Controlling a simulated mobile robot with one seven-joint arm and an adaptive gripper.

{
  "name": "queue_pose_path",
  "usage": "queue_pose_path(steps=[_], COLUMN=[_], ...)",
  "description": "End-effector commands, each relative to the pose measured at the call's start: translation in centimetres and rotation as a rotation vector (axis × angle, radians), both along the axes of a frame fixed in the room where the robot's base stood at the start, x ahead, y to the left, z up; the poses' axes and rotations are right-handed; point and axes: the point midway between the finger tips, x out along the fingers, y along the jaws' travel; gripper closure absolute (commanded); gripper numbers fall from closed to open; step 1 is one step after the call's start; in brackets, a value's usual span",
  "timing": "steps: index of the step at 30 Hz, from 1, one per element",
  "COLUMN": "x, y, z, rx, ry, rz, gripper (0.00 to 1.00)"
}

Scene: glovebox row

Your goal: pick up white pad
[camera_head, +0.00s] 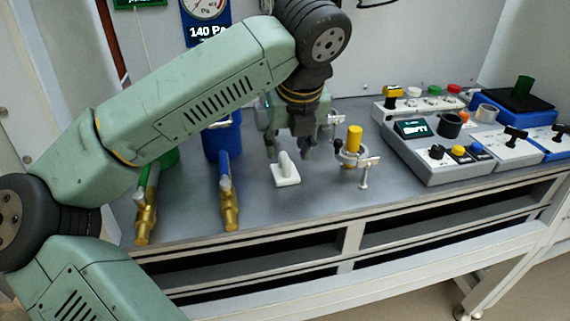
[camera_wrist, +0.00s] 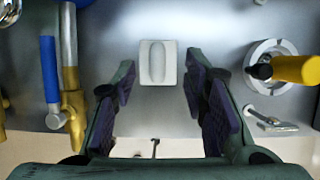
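The white pad (camera_head: 286,172) is a small flat block with a raised rounded grip. It lies on the grey bench top near the middle of the head view. In the wrist view the white pad (camera_wrist: 157,63) shows at top centre, a little beyond the fingertips. My gripper (camera_head: 290,148) is above and slightly behind the pad in the head view. In the wrist view my gripper (camera_wrist: 158,80) has its two fingers wide apart with nothing between them. The pad lines up with the gap between the fingers. I see no contact with the pad.
A brass valve with a blue handle (camera_head: 228,195) and another with a green handle (camera_head: 147,205) stand left. A yellow-knobbed fitting on a round base (camera_head: 353,150) stands close right. A grey control box (camera_head: 440,160) is further right. The bench's front edge is near the pad.

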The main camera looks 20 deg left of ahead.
Motion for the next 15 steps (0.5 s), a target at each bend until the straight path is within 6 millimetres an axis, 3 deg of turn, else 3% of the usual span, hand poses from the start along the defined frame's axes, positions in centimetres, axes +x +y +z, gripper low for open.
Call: queue_pose_path(steps=[6,15], x=[0.8,1.1], y=[0.9,1.1], z=[-2.8,-3.5], rx=[-0.003,-0.001], ry=[0.002,-0.001], rz=[-0.002,-0.002], gripper=[0.60,0.60])
